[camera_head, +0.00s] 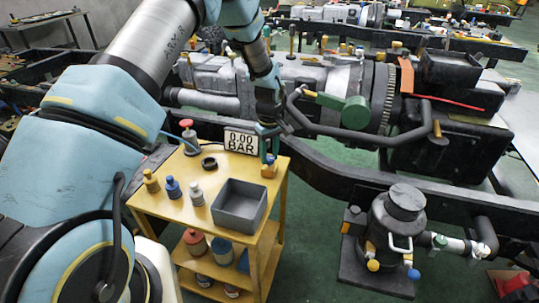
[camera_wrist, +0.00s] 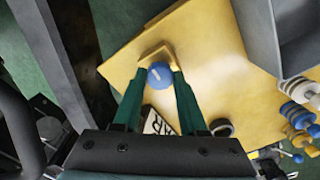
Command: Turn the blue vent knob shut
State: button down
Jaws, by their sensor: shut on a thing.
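The blue vent knob (camera_wrist: 160,77), round with a pale mark on its face, sits on a small tan-orange block at the edge of the yellow cart. My gripper (camera_wrist: 158,80) has its two green fingers on either side of the knob, shut on it. In the head view my gripper (camera_head: 268,143) points down at the cart's back right corner. The knob (camera_head: 269,159) is partly hidden there by the fingers, above its block (camera_head: 268,171). A sign reading 0.00 BAR (camera_head: 241,141) stands just left of my gripper.
The yellow cart (camera_head: 165,208) carries a grey open bin (camera_head: 239,204), a black ring (camera_head: 209,163), several small bottle-like parts and a red-topped valve (camera_head: 188,137). A black chassis frame with a grey gearbox (camera_head: 290,78) and a curved pipe stands close behind and right of my gripper.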

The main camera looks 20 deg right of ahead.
jog(key=m+b, duration=0.1)
jog(key=m, duration=0.2)
jog(key=shift+m+b, duration=0.35)
jog(key=shift+m, duration=0.05)
jog(key=m+b, duration=0.1)
jog(key=m, duration=0.9)
jog(key=shift+b, duration=0.4)
jog(key=shift+m, duration=2.2)
jog(key=shift+c, duration=2.2)
grip_release()
jog(key=shift+r, duration=0.15)
